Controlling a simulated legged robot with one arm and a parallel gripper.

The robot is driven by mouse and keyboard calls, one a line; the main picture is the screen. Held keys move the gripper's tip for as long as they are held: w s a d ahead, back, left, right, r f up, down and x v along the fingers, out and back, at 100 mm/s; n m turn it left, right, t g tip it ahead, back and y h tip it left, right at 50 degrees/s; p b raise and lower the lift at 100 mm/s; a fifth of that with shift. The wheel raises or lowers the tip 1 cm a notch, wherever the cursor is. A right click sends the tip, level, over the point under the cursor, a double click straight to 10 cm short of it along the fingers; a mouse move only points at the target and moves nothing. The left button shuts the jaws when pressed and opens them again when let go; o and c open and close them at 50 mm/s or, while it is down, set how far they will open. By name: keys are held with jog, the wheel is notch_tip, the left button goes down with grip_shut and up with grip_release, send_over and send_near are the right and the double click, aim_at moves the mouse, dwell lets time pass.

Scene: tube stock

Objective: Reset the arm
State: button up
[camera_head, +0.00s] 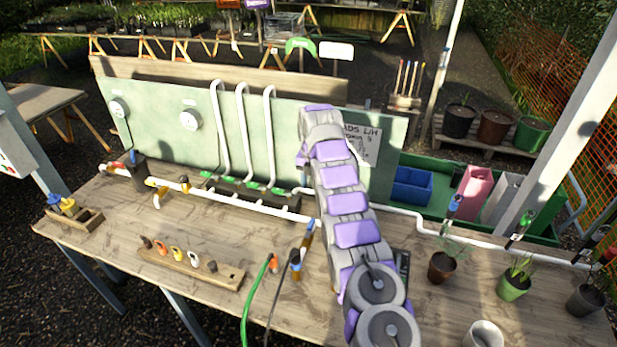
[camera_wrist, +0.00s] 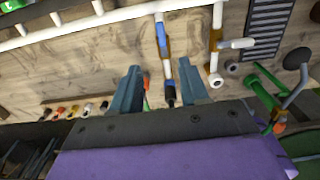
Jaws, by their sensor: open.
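My arm (camera_head: 350,215) is purple and grey and stretches from the bottom of the head view up over the bench towards the green back panel.
The wooden bench (camera_head: 120,222) carries a white pipe run (camera_head: 240,203), a rack of coloured fittings (camera_head: 190,266), green hose (camera_head: 252,300) and potted plants (camera_head: 513,284) at right. The panel (camera_head: 300,140) with upright white pipes stands behind. A blue bin (camera_head: 412,186) sits in the green tray.

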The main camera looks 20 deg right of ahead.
jog(key=s+a+r+m+b, duration=0.2)
jog(key=s+r+m, duration=0.25)
jog(key=s, duration=0.35)
jog(key=s+a+r+m+g+b, duration=0.1)
jog(key=s+r+m+b, duration=0.1)
jog(key=s+r+m, duration=0.35)
jog(key=s+a+r+m+b, duration=0.1)
jog(key=s+a+r+m, duration=0.15)
jog(key=s+m, duration=0.55)
jog(key=s+a+f+m+b, duration=0.1)
jog(key=s+f+m, duration=0.2)
jog(key=s, duration=0.9)
jog(key=s+a+f+m+b, duration=0.1)
jog(key=s+f+m+b, duration=0.1)
jog(key=s, duration=1)
jog(key=s+a+f+m+b, duration=0.1)
jog(key=s+f+m, duration=0.3)
jog(key=s, duration=0.8)
jog(key=shift+a+f+m+g+b, duration=0.2)
jog(key=shift+a+m+g+b, duration=0.15)
jog(key=shift+m, duration=0.85)
jog(key=shift+d, duration=0.15)
